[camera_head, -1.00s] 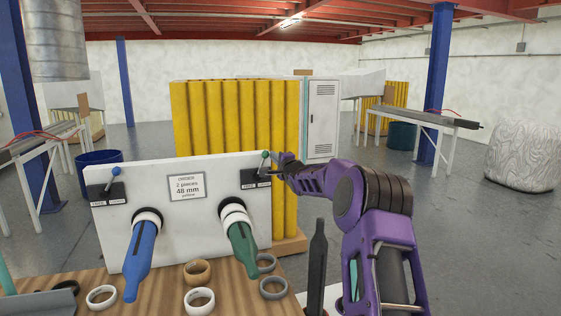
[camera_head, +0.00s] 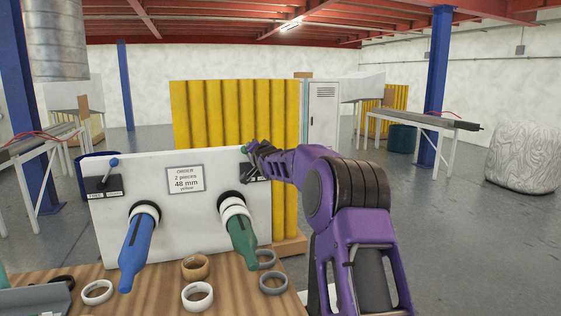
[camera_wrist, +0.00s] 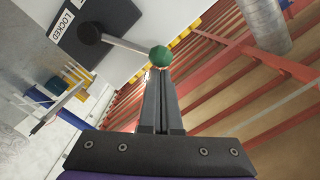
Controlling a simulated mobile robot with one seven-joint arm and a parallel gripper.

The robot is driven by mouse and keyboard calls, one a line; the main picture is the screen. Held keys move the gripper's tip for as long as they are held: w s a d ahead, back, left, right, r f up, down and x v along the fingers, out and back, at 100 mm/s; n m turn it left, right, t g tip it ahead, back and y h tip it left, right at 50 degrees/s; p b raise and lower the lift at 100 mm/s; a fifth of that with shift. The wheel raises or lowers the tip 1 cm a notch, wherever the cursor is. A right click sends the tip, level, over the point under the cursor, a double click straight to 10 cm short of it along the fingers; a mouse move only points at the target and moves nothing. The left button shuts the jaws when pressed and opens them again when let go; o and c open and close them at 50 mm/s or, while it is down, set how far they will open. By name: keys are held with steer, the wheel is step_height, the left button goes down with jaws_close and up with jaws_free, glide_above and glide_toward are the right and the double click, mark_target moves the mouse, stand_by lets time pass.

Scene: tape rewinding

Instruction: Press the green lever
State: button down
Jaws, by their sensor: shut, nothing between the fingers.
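The green lever is a green ball knob (camera_head: 244,149) on a rod at the upper right of the white panel (camera_head: 110,235). In the wrist view the green knob (camera_wrist: 160,56) is large, and its pale rod runs to a black hub (camera_wrist: 88,33) on a dark plate marked LOCKED. My gripper (camera_head: 250,149) is at the knob's right in the head view and hides part of the rod and plate. In the wrist view my gripper (camera_wrist: 158,74) is shut and empty, its tips right at the knob. I cannot tell whether they touch.
A blue-knobbed lever (camera_head: 113,162) sits at the panel's upper left. A blue spindle (camera_head: 137,248) and a green spindle (camera_head: 241,236) stick out below. Several tape rings, including a brown one (camera_head: 195,267), lie on the wooden table (camera_head: 232,292).

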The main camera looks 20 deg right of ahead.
steer(key=shift+a+f+n+b, duration=0.15)
steer(key=shift+a+n+b, duration=0.25)
steer(key=shift+a+n, duration=0.1)
stand_by(0.5)
